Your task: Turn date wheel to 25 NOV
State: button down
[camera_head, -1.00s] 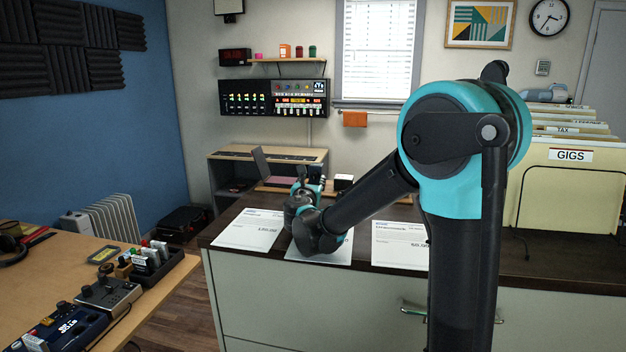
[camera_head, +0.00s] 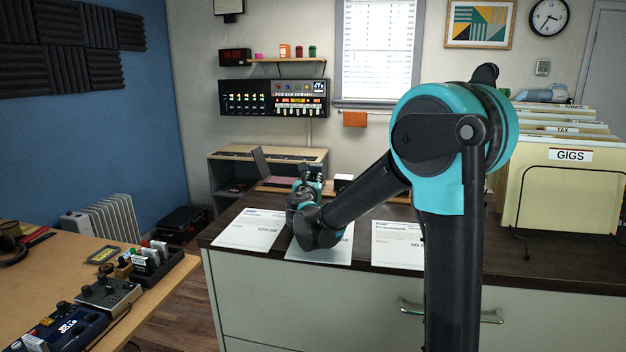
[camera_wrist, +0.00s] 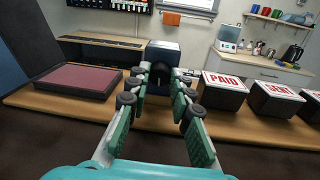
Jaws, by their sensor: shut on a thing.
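A dark blue block-shaped stamper (camera_wrist: 164,57) stands at the back of the wooden stand in the wrist view, directly ahead of my gripper (camera_wrist: 161,76). A dark round part, which looks like its wheel or knob (camera_wrist: 161,74), sits between my fingertips. The fingers close in from left and right and are shut on it. No date or lettering on the stamper can be read, and the fingers hide part of its front. In the head view my gripper (camera_head: 306,183) is small and partly hidden by my arm, over the back of the dark counter.
A red ink pad (camera_wrist: 77,80) lies left of the stamper. Blocks marked PAID (camera_wrist: 224,86) and SENT (camera_wrist: 277,98) stand to its right. Paper sheets (camera_head: 249,229) lie on the counter (camera_head: 560,262). A folder rack marked GIGS (camera_head: 570,185) stands at right.

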jog(key=shift+n, duration=1.5)
jog(key=c, duration=1.3)
grip_release()
jog(key=s, duration=0.4)
jog(key=s+a, duration=0.1)
jog(key=s, duration=0.7)
jog(key=shift+a+r, duration=0.1)
jog(key=shift+a, duration=0.1)
